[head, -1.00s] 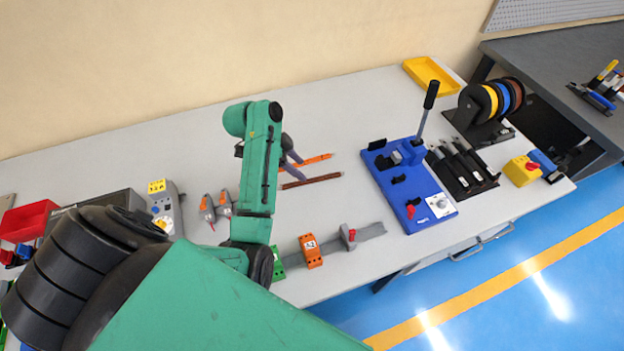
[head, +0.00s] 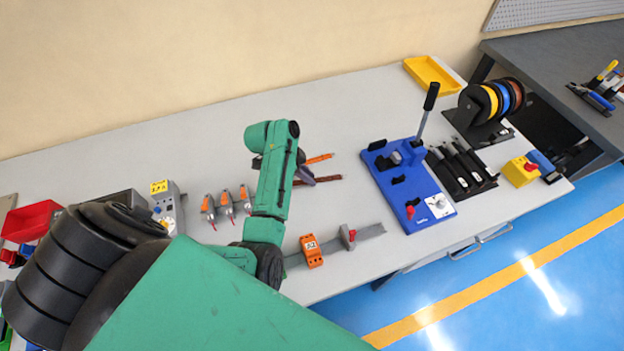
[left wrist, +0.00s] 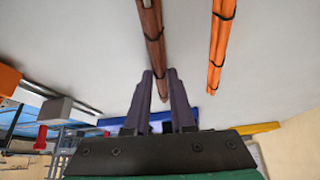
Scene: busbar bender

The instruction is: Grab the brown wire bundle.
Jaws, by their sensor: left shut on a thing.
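The brown wire bundle (head: 326,178) lies on the grey table in the middle of the head view, its left part hidden behind my left arm. In the left wrist view the brown bundle (left wrist: 152,40) runs between the two fingers of my left gripper (left wrist: 160,82), which is shut on it. In the head view the left gripper (head: 304,176) is at the bundle, partly hidden by my arm. My right gripper is not in view.
An orange wire bundle (head: 320,158) lies just behind the brown one. The blue bender (head: 410,185) stands to the right. A rail with an orange block (head: 311,250) is in front. Pliers-like tools (head: 226,205) lie to the left. The table behind is clear.

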